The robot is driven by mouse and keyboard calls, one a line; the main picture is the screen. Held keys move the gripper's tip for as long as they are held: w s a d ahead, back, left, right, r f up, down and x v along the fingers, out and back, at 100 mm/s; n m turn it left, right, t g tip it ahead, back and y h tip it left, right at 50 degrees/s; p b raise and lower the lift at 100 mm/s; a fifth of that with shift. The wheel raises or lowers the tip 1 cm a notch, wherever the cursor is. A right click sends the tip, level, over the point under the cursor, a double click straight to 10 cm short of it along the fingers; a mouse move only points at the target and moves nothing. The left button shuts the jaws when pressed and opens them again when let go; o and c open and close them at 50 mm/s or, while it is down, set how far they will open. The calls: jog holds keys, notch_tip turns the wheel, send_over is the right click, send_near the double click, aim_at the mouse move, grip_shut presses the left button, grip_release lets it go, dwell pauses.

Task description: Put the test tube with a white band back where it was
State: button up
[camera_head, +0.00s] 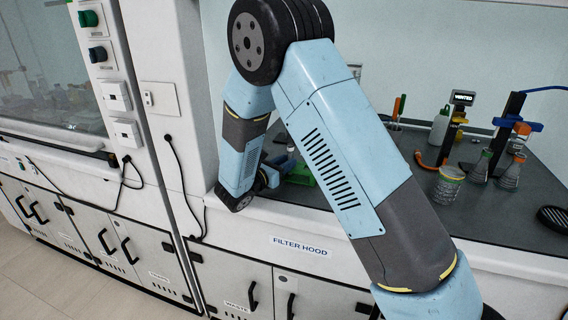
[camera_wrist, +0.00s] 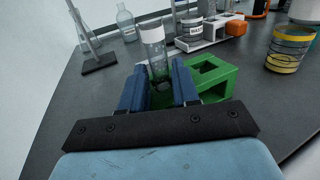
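In the wrist view a clear test tube (camera_wrist: 155,52) with a pale white band near its top stands between the two blue fingers of my gripper (camera_wrist: 160,82). The fingers are closed in on its lower part, with little or no gap showing. A green rack (camera_wrist: 222,80) with square holes lies around and to the right of the fingers. The tube's lower end is hidden between the fingers, so I cannot tell whether it sits in a rack hole. In the head view my gripper (camera_head: 268,178) is low beside the green rack (camera_head: 301,174), partly hidden by my arm; the tube is not visible there.
Behind the rack in the wrist view are a clear bottle (camera_wrist: 126,24), a stand with a dark base (camera_wrist: 98,63) and a white holder (camera_wrist: 208,38) with a jar. A yellow-banded beaker (camera_wrist: 288,50) stands right. The dark worktop (camera_head: 500,217) has free room at front.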

jog(key=shift+o, duration=1.2)
jog(key=shift+r, duration=0.1)
jog(key=v, duration=1.2)
jog(key=s+d+r+m+g, duration=0.2)
jog(key=d+r+m+g, duration=0.2)
jog(key=d, duration=0.4)
jog(key=s+d+r+m+g+y, duration=0.1)
jog(key=s+d+r+m+g, duration=0.3)
jog(key=d, duration=0.3)
jog(key=s+d+r+m+g, duration=0.1)
jog(key=d+r+m+g, duration=0.3)
jog(key=d, duration=0.4)
jog(key=s+d+r+m+t+y, duration=0.1)
jog(key=s+d+r+m+y, duration=0.1)
jog(key=s+m, duration=0.3)
jog(key=s+d+r+m+t+y, duration=0.1)
jog(key=s+d+r+m+y, duration=0.1)
jog(key=s+m+y, duration=0.3)
jog(key=s+d+r+m+t+y, duration=0.2)
jog(key=s+r+m+y, duration=0.2)
jog(key=s, duration=0.4)
jog(key=shift+s+d+r+m, duration=0.3)
jog(key=shift+m, duration=0.5)
